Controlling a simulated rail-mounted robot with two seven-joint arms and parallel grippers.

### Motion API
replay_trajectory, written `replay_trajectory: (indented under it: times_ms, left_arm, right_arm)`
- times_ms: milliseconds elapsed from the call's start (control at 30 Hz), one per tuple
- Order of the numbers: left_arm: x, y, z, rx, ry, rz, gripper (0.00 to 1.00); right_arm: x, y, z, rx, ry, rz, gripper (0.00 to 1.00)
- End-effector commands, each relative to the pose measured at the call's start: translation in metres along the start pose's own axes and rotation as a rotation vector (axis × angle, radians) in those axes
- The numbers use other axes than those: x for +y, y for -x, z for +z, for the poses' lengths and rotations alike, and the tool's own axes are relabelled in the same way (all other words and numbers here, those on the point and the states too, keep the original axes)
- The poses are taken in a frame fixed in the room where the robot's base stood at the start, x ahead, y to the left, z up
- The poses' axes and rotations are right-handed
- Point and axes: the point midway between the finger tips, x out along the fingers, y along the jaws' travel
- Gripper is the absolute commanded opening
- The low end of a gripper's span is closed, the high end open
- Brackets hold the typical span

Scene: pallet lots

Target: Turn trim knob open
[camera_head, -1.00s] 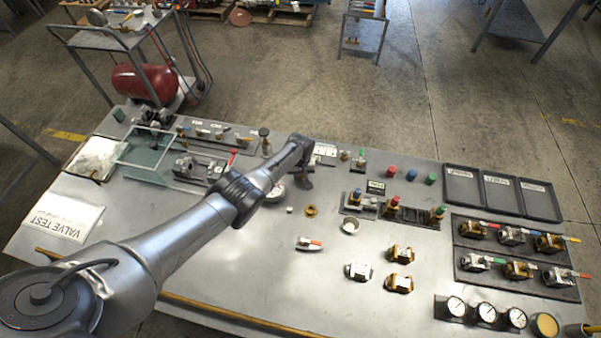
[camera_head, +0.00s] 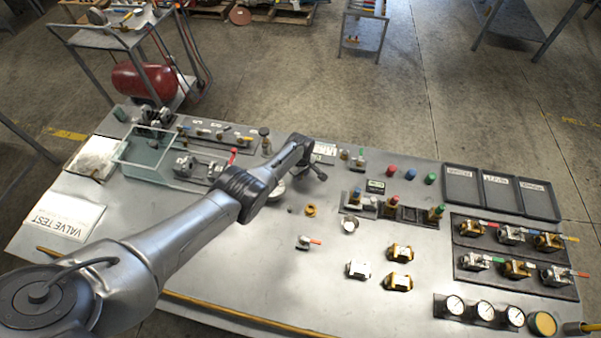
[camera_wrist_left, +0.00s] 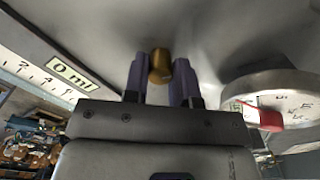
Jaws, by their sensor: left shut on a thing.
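The brass trim knob (camera_wrist_left: 160,66) shows in the left wrist view as a small round knob on a grey panel. My left gripper (camera_wrist_left: 160,80) is shut on it, with one finger on each side. In the head view my left gripper (camera_head: 318,173) is past the middle of the bench, and the wrist hides the knob. My right gripper is in neither view.
The bench (camera_head: 230,265) holds several valves, a glass box (camera_head: 143,157), black trays (camera_head: 500,192) and gauges (camera_head: 486,312).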

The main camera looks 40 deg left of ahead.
Motion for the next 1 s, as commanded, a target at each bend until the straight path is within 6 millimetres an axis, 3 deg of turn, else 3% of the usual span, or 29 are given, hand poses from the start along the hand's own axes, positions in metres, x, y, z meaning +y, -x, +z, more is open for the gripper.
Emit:
replay_trajectory:
  times_ms: [433,467,700,1000]
  left_arm:
    - [0.0017,0.0023,0.0002,-0.001,0.007,0.003,0.01]
    - [0.0017,0.0023,0.0002,-0.001,0.007,0.003,0.27]
    - [0.0009,0.0012,0.0001,0.000,0.007,0.001,0.50]
    - [0.0003,0.0033,-0.0001,0.000,0.007,0.001,0.51]
  right_arm:
    - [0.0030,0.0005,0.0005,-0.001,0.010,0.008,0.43]
    - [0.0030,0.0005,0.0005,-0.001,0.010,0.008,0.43]
    - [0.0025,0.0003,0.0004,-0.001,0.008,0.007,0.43]
    - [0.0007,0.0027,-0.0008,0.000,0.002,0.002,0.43]
